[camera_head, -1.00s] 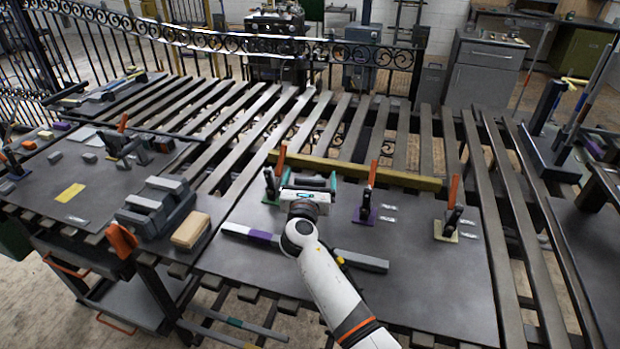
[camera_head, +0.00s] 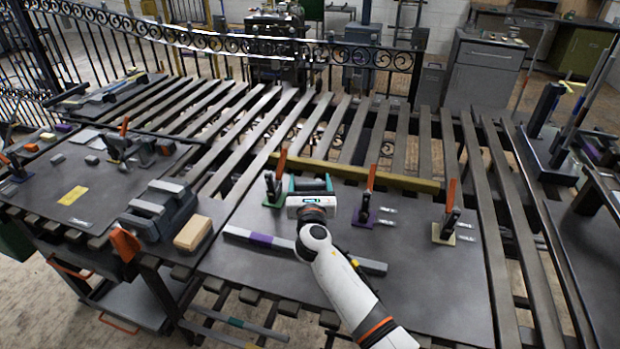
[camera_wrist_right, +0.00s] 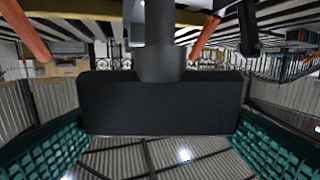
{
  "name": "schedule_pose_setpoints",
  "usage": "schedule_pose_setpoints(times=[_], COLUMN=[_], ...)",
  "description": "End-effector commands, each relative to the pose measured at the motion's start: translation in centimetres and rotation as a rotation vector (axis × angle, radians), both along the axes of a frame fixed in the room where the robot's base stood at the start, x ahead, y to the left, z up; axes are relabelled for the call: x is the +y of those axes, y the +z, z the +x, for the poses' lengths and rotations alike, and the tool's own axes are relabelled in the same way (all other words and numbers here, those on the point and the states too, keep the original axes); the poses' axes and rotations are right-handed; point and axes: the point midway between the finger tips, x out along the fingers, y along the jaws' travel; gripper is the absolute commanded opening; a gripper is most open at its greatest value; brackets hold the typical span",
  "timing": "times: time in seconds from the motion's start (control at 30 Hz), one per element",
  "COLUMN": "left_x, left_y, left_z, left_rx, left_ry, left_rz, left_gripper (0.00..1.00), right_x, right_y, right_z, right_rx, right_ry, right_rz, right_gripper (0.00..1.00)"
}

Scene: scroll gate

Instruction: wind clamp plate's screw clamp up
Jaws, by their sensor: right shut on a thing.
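My right gripper (camera_head: 312,186) is over the dark clamp plate (camera_head: 430,280), between two orange-handled clamps. In the wrist view its green ribbed fingers stand on both sides of a wide dark block (camera_wrist_right: 120,105), and the gripper is shut on it. A grey round post (camera_wrist_right: 158,40) meets the middle of this block; I take the two to be the screw clamp. In the head view my gripper hides the held part. My left gripper is not in view.
Orange-handled clamps stand on green (camera_head: 274,188), purple (camera_head: 365,208) and yellow (camera_head: 446,222) bases. A yellow bar (camera_head: 400,181) lies behind them. A grey and purple bar (camera_head: 262,239) lies in front, partly under my arm. The plate's front right is clear.

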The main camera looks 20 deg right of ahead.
Motion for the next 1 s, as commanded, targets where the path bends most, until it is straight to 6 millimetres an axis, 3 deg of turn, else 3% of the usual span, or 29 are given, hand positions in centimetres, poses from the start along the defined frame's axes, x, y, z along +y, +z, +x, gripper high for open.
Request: schedule_pose_setpoints(times=[0.03, 0.2, 0.47, 0.67, 1.0], left_x=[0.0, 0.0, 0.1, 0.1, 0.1], left_y=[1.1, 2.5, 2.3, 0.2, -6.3], left_z=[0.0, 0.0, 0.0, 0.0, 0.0], left_rx=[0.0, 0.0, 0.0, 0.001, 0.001], left_ry=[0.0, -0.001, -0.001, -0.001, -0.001], left_rz=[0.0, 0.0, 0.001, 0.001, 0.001], left_gripper=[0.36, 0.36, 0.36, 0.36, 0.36], right_x=[-0.2, -0.3, -0.3, -0.3, -0.2], right_y=[0.5, 0.3, -0.2, -0.7, -1.1], right_z=[-0.1, -0.1, 0.0, 0.0, 0.1], right_rx=[0.003, 0.005, 0.004, 0.004, 0.001], right_ry=[0.037, 0.188, 0.436, 0.626, 0.922], right_rz=[-0.007, -0.009, -0.011, -0.007, -0.004], right_gripper=[0.5, 0.5, 0.5, 0.5, 0.5])
